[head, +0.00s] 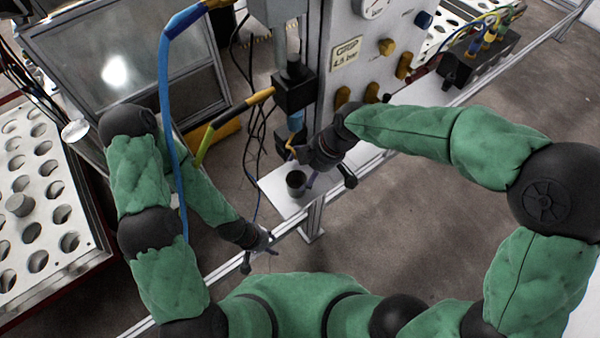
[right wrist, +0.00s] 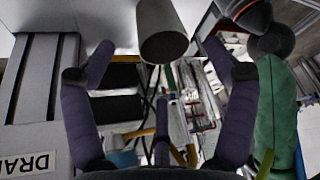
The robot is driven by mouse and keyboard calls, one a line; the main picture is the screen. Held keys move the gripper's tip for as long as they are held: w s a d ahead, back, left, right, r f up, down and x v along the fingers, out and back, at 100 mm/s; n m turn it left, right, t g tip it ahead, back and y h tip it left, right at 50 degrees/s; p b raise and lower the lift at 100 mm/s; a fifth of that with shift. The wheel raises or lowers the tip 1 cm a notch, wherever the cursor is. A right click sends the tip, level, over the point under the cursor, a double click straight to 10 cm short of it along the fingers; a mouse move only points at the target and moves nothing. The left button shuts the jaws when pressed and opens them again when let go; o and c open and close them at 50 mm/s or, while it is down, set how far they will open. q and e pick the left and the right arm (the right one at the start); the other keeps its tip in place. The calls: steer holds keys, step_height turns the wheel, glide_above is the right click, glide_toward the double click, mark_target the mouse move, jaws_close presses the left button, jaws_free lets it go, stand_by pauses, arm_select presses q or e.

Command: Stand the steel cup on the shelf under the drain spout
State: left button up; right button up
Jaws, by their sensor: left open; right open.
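The steel cup (head: 296,184), a small grey cylinder with a dark open mouth, stands upright on the pale shelf (head: 279,204). My right gripper (head: 328,181) is open just right of it in the head view. In the right wrist view, the cup (right wrist: 165,32) shows near the top, between the lines of the open fingers (right wrist: 158,52), with no clear contact. A blue and black fitting (head: 296,121) with a yellow part hangs above the shelf; my right gripper partly covers that area, and I cannot tell which part is the spout. My left gripper (head: 260,250) is open and empty, below the shelf's left end in the picture.
A panel (head: 345,75) with a gauge and knobs rises behind the shelf. Loose cables (head: 254,130) hang left of the fitting. A tray with round holes (head: 50,190) stands at the left. A cut-off label (right wrist: 28,165) shows in the wrist view.

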arm_select(q)
steer(key=shift+r+p, duration=0.6)
steer(key=shift+r, duration=0.15)
arm_select(e)
steer(key=v, duration=0.6)
steer(key=shift+f, duration=0.1)
